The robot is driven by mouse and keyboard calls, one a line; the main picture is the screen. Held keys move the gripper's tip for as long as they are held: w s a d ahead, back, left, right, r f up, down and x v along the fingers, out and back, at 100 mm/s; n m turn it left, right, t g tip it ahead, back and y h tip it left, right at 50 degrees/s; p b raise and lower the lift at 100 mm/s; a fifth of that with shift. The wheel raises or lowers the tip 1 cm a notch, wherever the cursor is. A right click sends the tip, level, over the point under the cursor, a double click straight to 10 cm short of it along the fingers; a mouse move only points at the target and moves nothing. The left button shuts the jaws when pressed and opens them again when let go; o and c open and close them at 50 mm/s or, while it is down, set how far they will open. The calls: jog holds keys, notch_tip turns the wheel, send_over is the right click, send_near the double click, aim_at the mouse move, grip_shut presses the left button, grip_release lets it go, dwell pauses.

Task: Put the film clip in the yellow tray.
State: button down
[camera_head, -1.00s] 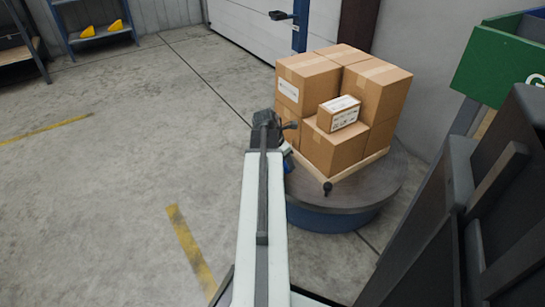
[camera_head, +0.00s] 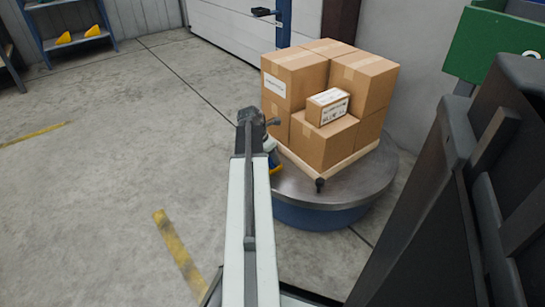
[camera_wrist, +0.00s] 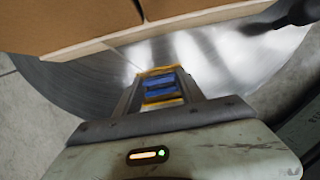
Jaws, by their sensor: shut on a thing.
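My gripper (camera_wrist: 160,88) is low over the metal turntable, close to the edge of the pallet with boxes. In the wrist view its fingers are shut on a small blue piece with a dark band (camera_wrist: 160,90), which looks like the film clip. Yellow edges show at the fingertips around it. In the head view my gripper (camera_head: 271,160) is small and partly behind my arm, with a yellow bit at its tip.
Cartons (camera_head: 326,142) stand on a pallet on the round turntable (camera_head: 340,197). A black knob (camera_head: 319,185) is at the pallet's near corner. A blue shelf (camera_head: 75,42) with yellow pieces is at the far left. A green panel (camera_head: 495,48) is at right. The left floor is open.

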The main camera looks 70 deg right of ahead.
jog(key=shift+f+b, duration=0.35)
jog(key=shift+b, duration=0.1)
jog(key=c, duration=0.7)
grip_release()
jog(key=shift+a, duration=0.1)
jog(key=shift+r+p, duration=0.5)
jog(key=shift+p, duration=0.15)
jog(key=p+v, duration=1.1)
jog(key=shift+r, duration=0.3)
jog(key=shift+w, duration=0.15)
